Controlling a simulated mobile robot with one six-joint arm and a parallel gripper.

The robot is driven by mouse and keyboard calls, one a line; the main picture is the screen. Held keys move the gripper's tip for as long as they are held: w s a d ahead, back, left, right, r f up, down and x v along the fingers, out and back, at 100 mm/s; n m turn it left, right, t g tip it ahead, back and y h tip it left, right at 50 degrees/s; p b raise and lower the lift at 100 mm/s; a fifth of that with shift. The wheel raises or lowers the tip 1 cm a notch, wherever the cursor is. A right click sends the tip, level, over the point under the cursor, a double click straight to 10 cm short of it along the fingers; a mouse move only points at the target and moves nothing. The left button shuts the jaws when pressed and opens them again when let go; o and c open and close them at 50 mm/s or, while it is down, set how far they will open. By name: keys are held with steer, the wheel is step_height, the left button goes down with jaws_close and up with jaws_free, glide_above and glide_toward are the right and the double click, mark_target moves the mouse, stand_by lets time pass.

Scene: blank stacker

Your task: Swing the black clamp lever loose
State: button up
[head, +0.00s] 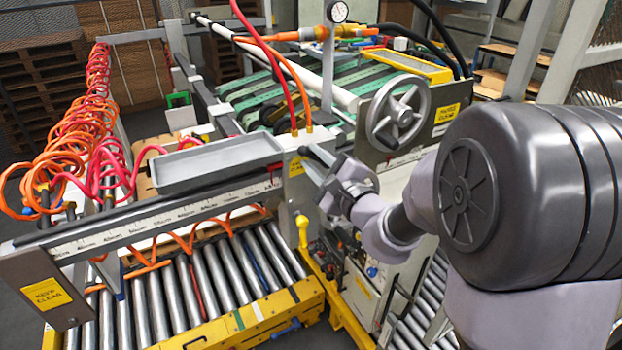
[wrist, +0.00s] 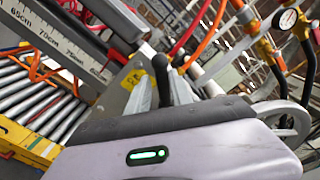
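The black clamp lever (wrist: 161,78) shows in the wrist view as a slim dark handle with a rounded upper end, just beyond my gripper's body. My gripper (head: 314,164) is at the end plate of the ruler beam in the head view. In the wrist view its two pale fingers look spread apart, with the lever showing between them. I cannot tell whether either finger touches it. In the head view the lever is not clearly distinguishable behind my gripper.
The ruler beam (head: 165,222) with a grey tray (head: 218,164) lies left of my gripper. A handwheel (head: 398,112) stands to the right. Red and orange hoses (head: 268,55) rise just behind. A yellow handle (head: 302,230) hangs below, beside the rollers (head: 215,270).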

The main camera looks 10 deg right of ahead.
steer(key=shift+s+a+f+n+b, duration=0.1)
steer(key=shift+f+n+b, duration=0.25)
steer(key=shift+n+b, duration=0.65)
steer(key=shift+w+a+f+n+b, duration=0.15)
steer(key=shift+f+n+b, duration=0.3)
steer(key=shift+b, duration=1.05)
steer(key=shift+s+a+f+n+b, duration=0.15)
steer(key=shift+f+n+b, duration=0.15)
steer(key=shift+n+b, duration=0.7)
steer(key=shift+f+n+b, duration=0.2)
steer(key=shift+n+b, duration=0.05)
steer(key=shift+b, duration=0.9)
steer(key=shift+r, duration=0.1)
steer(key=b+v, duration=0.2)
steer(key=v, duration=0.7)
